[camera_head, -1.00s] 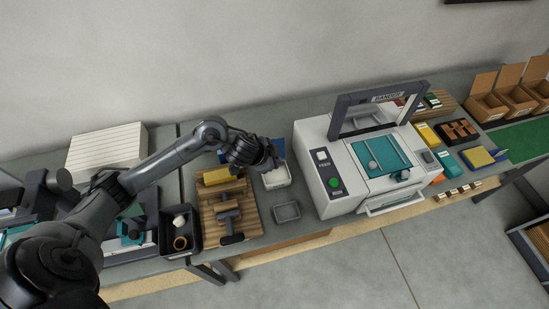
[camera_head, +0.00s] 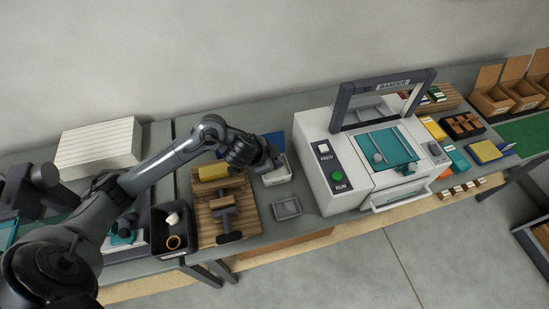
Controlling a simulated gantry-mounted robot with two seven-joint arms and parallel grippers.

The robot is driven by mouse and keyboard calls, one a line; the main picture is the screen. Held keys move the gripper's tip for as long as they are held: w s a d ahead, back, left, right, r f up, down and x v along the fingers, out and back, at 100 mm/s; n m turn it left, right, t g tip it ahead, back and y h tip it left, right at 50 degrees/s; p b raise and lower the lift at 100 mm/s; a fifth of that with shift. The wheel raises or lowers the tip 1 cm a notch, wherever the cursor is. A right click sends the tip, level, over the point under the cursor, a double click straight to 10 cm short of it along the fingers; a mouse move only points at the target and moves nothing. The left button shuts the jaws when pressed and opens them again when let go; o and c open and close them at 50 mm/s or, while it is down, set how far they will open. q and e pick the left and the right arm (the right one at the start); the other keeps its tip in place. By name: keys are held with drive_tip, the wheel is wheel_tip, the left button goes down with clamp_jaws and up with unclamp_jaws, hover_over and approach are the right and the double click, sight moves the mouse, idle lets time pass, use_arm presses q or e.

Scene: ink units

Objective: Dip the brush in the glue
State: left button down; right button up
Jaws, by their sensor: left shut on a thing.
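My left gripper (camera_head: 271,160) reaches in from the left and is shut, its fingers pointing down at the white glue container (camera_head: 284,178). The brush in its grip is too small and too hidden by the gripper to make out clearly. The container is an open, light-coloured box, and the gripper covers its back left part. I cannot tell whether the brush tip touches the glue. My right gripper is out of view.
A wooden board (camera_head: 208,236) with a clamp and a yellow block (camera_head: 212,172) lies left of the container. A small grey tray (camera_head: 287,208) sits in front. The white machine (camera_head: 338,188) with its dark frame stands close on the right. A black bin (camera_head: 164,245) stands left of the board.

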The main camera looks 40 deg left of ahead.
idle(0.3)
use_arm(q)
drive_tip(key=shift+f+b, duration=0.3)
drive_tip(key=shift+f, duration=0.2)
idle(0.5)
idle(0.5)
drive_tip(key=shift+f+p, duration=0.15)
drive_tip(key=shift+p, duration=0.15)
idle(1.0)
drive_tip(key=shift+r+p, duration=0.8)
drive_tip(key=shift+p, duration=0.1)
wheel_tip(320, 180, up, 6)
drive_tip(key=p, duration=0.6)
drive_tip(key=shift+f+p, duration=0.2)
drive_tip(key=shift+p, duration=0.2)
